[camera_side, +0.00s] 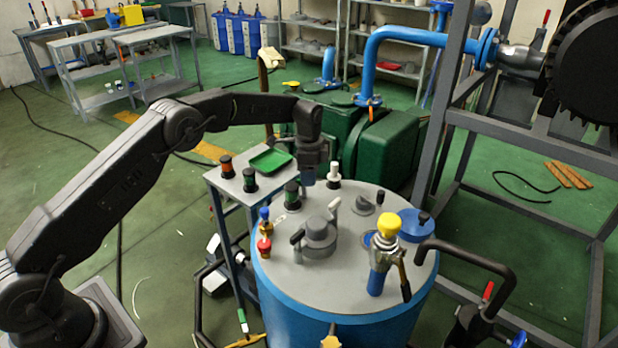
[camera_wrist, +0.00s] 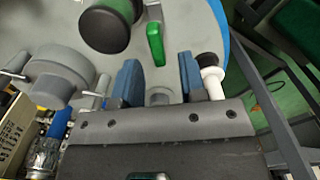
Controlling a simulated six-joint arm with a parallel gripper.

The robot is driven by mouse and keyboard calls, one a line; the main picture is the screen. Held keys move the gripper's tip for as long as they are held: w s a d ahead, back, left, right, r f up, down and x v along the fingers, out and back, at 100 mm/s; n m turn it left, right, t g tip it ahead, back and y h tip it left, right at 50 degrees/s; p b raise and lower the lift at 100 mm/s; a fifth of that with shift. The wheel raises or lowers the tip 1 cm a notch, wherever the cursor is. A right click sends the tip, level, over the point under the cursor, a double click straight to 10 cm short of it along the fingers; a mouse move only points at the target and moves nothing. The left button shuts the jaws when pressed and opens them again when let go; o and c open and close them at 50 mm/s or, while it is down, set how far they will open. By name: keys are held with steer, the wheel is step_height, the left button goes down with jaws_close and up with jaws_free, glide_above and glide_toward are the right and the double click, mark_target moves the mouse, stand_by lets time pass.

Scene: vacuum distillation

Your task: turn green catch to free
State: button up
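The green catch (camera_wrist: 156,42) shows in the wrist view on the grey vessel lid (camera_wrist: 185,22), beside a large dark knob (camera_wrist: 110,27). I cannot make it out with certainty in the side view. My gripper (camera_wrist: 160,76) is open, with two blue-grey fingers apart and nothing between them. The catch lies ahead of the gap between the fingers, and no contact shows. In the side view my gripper (camera_side: 311,176) points down over the back left part of the lid (camera_side: 345,280).
A white fitting with a black top (camera_wrist: 211,78) stands close by the right finger. A grey capped port (camera_side: 318,235) and a yellow-topped valve (camera_side: 386,240) rise from the lid. A small side table with a green tray (camera_side: 270,160) stands at the left.

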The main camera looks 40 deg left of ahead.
steer(key=shift+f, duration=0.7)
steer(key=shift+c, duration=0.4)
jaws_close()
